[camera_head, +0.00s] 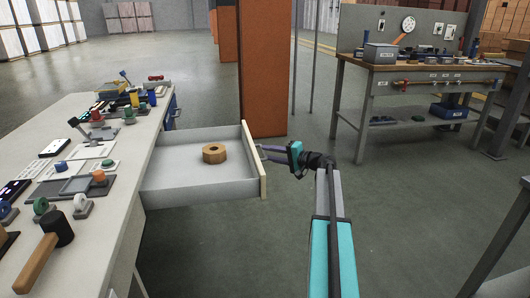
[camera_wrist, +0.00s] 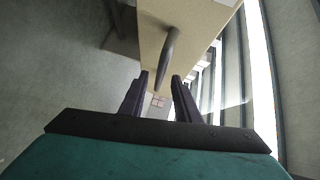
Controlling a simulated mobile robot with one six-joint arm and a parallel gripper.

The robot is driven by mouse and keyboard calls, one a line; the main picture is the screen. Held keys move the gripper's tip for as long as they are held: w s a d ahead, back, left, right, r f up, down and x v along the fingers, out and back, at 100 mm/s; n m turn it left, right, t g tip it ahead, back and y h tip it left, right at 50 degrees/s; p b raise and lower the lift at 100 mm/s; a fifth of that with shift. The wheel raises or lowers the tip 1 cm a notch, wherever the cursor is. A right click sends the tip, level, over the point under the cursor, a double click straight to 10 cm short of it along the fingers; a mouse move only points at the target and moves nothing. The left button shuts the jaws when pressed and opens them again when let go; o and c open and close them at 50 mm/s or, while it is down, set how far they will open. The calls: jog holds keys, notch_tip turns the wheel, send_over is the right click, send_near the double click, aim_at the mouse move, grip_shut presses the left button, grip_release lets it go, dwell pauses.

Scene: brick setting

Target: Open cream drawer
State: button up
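The drawer (camera_head: 180,174) stands pulled far out from the right side of the left workbench, its pale inside in view. Its cream front panel (camera_head: 256,165) faces my arm. In the wrist view the cream front (camera_wrist: 196,22) fills the upper middle, with a grey bar handle (camera_wrist: 170,48) on it. My gripper (camera_head: 264,153) is just outside the front panel at handle height. In the wrist view its fingers (camera_wrist: 160,76) are apart, with the handle's near end between them in the picture and gaps on both sides. I cannot tell whether they touch it.
A brown wooden ring-like block (camera_head: 214,153) lies in the drawer. The left workbench (camera_head: 95,250) holds a mallet (camera_head: 45,255) and several small parts. An orange pillar (camera_head: 263,75) stands behind the drawer. Another workbench (camera_head: 415,68) is at the back right.

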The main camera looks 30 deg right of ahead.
jog(key=p+v, duration=0.2)
jog(key=v, duration=0.8)
jog(key=shift+a+f, duration=0.1)
jog(key=shift+a, duration=0.05)
jog(key=shift+s, duration=0.15)
